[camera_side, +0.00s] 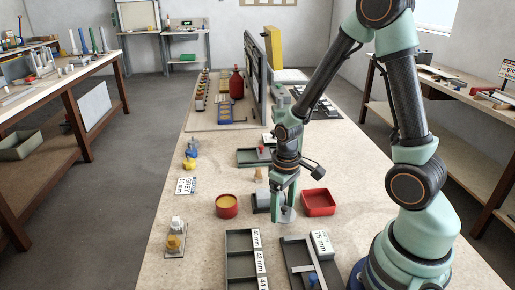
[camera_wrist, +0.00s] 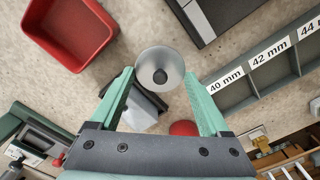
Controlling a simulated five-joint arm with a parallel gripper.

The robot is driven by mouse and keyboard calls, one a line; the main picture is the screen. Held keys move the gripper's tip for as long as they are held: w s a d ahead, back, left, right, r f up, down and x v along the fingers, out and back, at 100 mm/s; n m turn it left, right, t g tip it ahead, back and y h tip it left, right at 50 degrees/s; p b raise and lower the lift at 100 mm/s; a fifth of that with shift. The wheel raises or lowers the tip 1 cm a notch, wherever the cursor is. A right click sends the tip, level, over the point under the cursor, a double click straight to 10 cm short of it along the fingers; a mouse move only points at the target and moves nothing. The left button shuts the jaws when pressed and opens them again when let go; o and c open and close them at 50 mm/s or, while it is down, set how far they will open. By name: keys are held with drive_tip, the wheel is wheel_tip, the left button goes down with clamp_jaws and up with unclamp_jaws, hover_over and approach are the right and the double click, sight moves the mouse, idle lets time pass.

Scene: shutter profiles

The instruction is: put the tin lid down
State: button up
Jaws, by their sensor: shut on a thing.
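I cannot tell whether the lid touches the bench. A round red tin (camera_side: 227,207) with a yellow inside stands open to the left of my gripper.
A square red tray (camera_side: 319,203) stands close to the right of my gripper. A grey block (camera_side: 261,201) is just behind it on the left. A labelled grey compartment tray (camera_side: 240,240) and another tray (camera_side: 297,262) lie in front. Bare bench shows left of the red tin.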

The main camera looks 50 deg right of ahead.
drive_tip(key=shift+f, duration=1.35)
drive_tip(key=shift+f, duration=0.15)
drive_tip(key=o, duration=1.2)
wheel_tip(320, 180, up, 13)
wheel_tip(320, 180, up, 11)
drive_tip(key=t, duration=0.5)
hover_over(283, 207)
drive_tip(key=s+a, duration=0.2)
drive_tip(key=a, duration=0.3)
drive_tip(key=shift+w+r, duration=0.15)
drive_tip(key=shift+r, duration=0.05)
drive_tip(key=shift+o, duration=0.5)
drive_tip(key=shift+a+r+t, duration=0.1)
drive_tip(key=shift+r+t, duration=0.1)
drive_tip(key=shift+t, duration=0.1)
